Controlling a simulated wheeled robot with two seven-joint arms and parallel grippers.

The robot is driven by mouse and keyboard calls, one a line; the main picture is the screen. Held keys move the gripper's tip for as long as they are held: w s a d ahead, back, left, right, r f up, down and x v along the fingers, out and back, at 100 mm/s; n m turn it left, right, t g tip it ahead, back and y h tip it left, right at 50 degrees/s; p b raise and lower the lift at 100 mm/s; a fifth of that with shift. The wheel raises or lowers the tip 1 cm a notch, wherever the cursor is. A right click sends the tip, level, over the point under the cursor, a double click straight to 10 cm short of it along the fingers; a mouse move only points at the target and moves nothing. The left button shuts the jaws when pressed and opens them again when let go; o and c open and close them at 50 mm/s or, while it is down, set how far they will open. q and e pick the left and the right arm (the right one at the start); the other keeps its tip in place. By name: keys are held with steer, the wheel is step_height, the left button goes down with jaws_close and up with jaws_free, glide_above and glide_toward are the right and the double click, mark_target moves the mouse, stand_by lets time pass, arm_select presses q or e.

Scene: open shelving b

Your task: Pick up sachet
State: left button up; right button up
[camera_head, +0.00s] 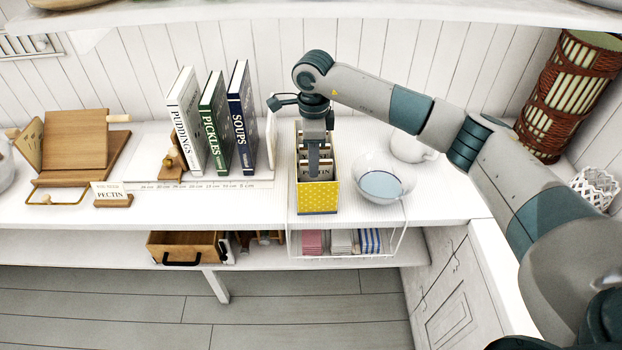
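A yellow patterned box (317,199) stands upright on the white shelf top. Several packets with dark print on pale faces stand in it. The front sachet (324,171) shows part of its lettering above the box's front wall. My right gripper (313,174) points down into the box from above, its fingers in front of and among the packets. The fingers line up one behind the other from here, so I cannot see the gap between them or whether they touch a sachet. My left gripper is out of view.
A glass bowl (384,184) and a white teapot (411,146) stand close right of the box. Upright books (241,120) stand to its left. A wooden stand (80,155) is far left, a wicker-wrapped cylinder (566,98) far right. An upper shelf (200,14) crosses the top.

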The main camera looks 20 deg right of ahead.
mark_target(316, 179)
steer(key=shift+a+f+p, duration=0.1)
steer(key=shift+f+p, duration=0.3)
steer(key=shift+p, duration=0.1)
steer(key=shift+a+f+p, duration=0.1)
steer(key=shift+f+p, duration=0.2)
steer(key=shift+f, duration=0.05)
step_height(316, 179, down, 4)
steer(key=shift+r+p, duration=0.25)
steer(key=shift+p, duration=0.5)
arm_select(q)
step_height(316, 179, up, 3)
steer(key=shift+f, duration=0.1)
arm_select(e)
steer(key=shift+s+f, duration=0.1)
steer(key=shift+f, duration=0.1)
